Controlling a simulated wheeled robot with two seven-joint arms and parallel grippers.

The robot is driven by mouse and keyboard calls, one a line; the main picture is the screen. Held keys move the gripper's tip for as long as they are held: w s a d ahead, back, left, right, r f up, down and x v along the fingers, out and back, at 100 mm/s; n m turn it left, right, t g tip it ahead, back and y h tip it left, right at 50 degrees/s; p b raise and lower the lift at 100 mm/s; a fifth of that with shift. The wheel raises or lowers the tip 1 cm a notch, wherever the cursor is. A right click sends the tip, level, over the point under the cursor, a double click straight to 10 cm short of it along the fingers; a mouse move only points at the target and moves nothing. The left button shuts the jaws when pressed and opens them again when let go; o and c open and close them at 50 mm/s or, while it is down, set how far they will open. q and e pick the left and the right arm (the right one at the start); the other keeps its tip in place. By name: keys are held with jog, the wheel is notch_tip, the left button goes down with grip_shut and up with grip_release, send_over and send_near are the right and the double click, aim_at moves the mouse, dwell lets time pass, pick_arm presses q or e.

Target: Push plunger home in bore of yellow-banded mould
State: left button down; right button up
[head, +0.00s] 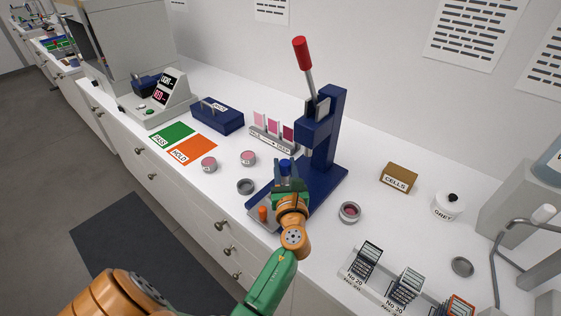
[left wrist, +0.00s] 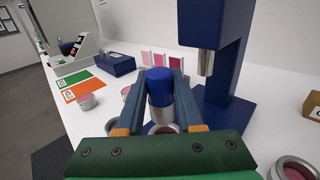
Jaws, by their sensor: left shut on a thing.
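My left gripper (head: 288,183) is shut on the plunger (head: 285,167), which has a blue top. In the left wrist view the plunger (left wrist: 160,86) stands upright between the two fingers, with its metal lower part showing below the blue. A round metal rim (left wrist: 158,128) shows just under it, partly hidden by the gripper; I cannot tell whether the plunger has entered it. No yellow band is visible on anything. A ring-shaped metal mould with pink inside (head: 349,212) stands right of the gripper. My right gripper is not in view.
The blue lever press (head: 325,135) with a red handle stands just behind the gripper. Pink-filled pans (head: 209,164) and an empty ring (head: 246,187) lie to the left. A CELLS box (head: 398,178) is at right.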

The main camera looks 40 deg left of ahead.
aim_at(284, 181)
pick_arm(q)
jog(key=shift+s+d+r, duration=0.15)
jog(key=shift+s, duration=0.1)
jog(key=shift+w, duration=0.25)
jog(key=shift+w+a+f+b, duration=0.1)
jog(key=shift+a+f+b, duration=0.1)
jog(key=shift+f, duration=0.25)
jog(key=shift+w+a+f+b, duration=0.1)
jog(key=shift+a+f, duration=0.1)
jog(key=shift+f, duration=0.25)
jog(key=shift+s+d+f+b, duration=0.2)
jog(key=shift+f+b, duration=0.55)
notch_tip(284, 181, down, 2)
jog(key=shift+w+a+f+b, duration=0.1)
jog(key=shift+f+b, duration=0.15)
jog(key=shift+b, duration=0.75)
jog(key=shift+f, duration=0.1)
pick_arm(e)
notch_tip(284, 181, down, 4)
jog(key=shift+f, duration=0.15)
